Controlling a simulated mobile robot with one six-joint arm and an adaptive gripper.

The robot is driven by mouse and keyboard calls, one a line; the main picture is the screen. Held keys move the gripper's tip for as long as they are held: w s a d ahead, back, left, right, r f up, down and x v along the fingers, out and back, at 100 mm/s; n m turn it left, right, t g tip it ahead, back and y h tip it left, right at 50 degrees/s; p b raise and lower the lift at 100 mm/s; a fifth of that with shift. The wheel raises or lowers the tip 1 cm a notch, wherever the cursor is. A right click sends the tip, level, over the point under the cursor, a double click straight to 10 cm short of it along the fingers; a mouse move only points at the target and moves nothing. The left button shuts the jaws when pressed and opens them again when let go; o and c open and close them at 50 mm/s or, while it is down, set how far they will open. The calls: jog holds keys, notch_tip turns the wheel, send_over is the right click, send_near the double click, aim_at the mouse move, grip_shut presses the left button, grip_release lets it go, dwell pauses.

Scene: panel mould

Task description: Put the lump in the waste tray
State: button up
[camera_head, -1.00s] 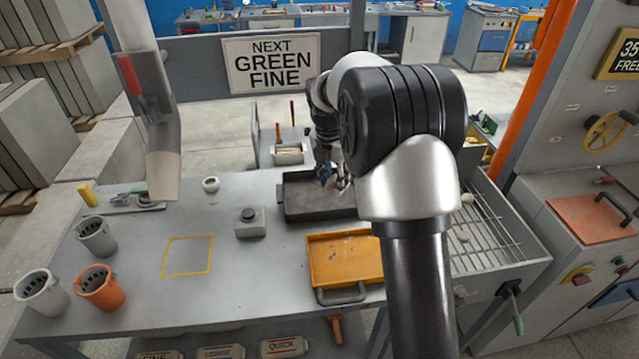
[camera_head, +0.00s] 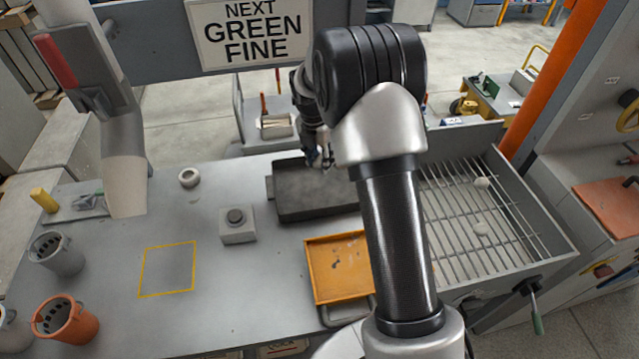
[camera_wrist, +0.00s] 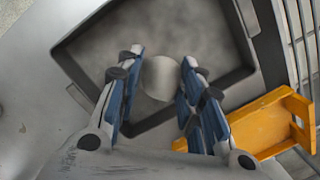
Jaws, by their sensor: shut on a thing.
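A pale, round lump (camera_wrist: 160,78) sits between the blue fingers of my gripper (camera_wrist: 162,68) in the wrist view, and the gripper is shut on it. In the head view my gripper (camera_head: 319,158) is over the dark grey tray (camera_head: 300,210), near its back edge, and the lump cannot be made out there. The dark tray also shows beneath the fingers in the wrist view (camera_wrist: 215,45); its floor looks empty. No label shows on it.
An orange tray (camera_head: 340,268) with a handle stands in front of the dark tray. A barred grate (camera_head: 460,215) with pale lumps on it is at the right. Cups (camera_head: 66,322) stand at the far left.

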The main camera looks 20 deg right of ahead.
aim_at(321, 187)
notch_tip(321, 187, down, 9)
jog(key=shift+w+f+b, duration=0.1)
jog(key=shift+f+b, duration=0.05)
jog(key=shift+b, duration=0.85)
jog(key=o, duration=1.1)
jog(key=shift+f, duration=0.15)
